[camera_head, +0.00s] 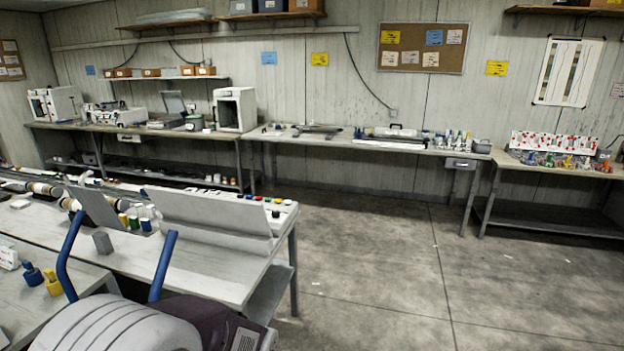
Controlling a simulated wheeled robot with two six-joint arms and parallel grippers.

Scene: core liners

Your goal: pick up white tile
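I cannot make out a white tile for certain in the head view. The near workbench (205,275) at the left holds a tilted white panel (215,212) and another tilted grey panel (95,208). A small grey block (102,243) sits on the bench in front of them. A small white box (8,257) is at the far left edge. Neither of my grippers is in view.
Blue and yellow bottles (33,274) stand at the lower left. A rounded ribbed white object (115,328) and two upright blue bars (163,265) are in the foreground. Cluttered benches (350,145) line the back wall. The floor (400,270) at the right is clear.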

